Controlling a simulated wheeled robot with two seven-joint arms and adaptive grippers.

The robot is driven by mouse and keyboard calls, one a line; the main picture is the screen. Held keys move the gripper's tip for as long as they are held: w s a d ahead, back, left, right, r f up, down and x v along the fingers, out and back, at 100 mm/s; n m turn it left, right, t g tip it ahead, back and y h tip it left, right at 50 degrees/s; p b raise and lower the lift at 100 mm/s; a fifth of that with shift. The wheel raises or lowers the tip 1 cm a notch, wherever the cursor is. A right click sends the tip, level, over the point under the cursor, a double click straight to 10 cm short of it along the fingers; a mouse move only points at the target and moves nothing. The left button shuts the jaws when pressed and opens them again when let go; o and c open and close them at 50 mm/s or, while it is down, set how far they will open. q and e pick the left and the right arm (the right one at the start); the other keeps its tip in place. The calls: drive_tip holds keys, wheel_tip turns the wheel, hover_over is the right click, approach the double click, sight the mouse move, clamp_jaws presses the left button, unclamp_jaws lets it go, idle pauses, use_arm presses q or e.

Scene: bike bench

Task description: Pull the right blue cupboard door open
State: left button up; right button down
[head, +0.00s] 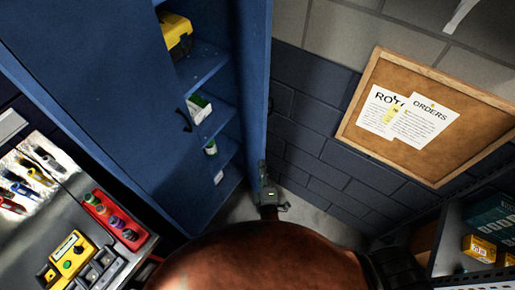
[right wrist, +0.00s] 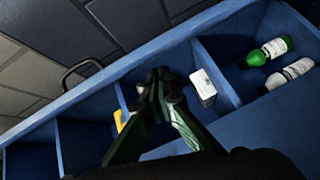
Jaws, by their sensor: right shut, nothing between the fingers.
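The blue cupboard shows its left door (head: 105,75) closed, with a dark handle (head: 185,118). The right door (head: 257,60) stands swung open, seen nearly edge-on, with its handle (head: 270,104) on the outer face. That handle also shows in the right wrist view (right wrist: 82,72). My right gripper (head: 268,186) is by the lower part of the open door. In the right wrist view, its fingertips (right wrist: 160,84) are shut and empty, in front of the open shelves. Contact with the door cannot be told. My left gripper is out of view.
Shelves hold a yellow case (head: 177,32), a white box (right wrist: 203,86) and bottles (right wrist: 268,52). A bench with a red tray (head: 115,220) and a yellow meter (head: 72,254) is at left. A cork board (head: 430,115) hangs at right, above a shelf with yellow boxes (head: 480,248).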

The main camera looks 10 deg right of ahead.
drive_tip(key=w+n+t+p, duration=0.1)
drive_tip(key=w+n, duration=0.2)
drive_tip(key=w, duration=0.6)
drive_tip(key=shift+w+d+r, duration=0.2)
drive_tip(key=shift+w+d, duration=0.15)
drive_tip(key=shift+d, duration=0.05)
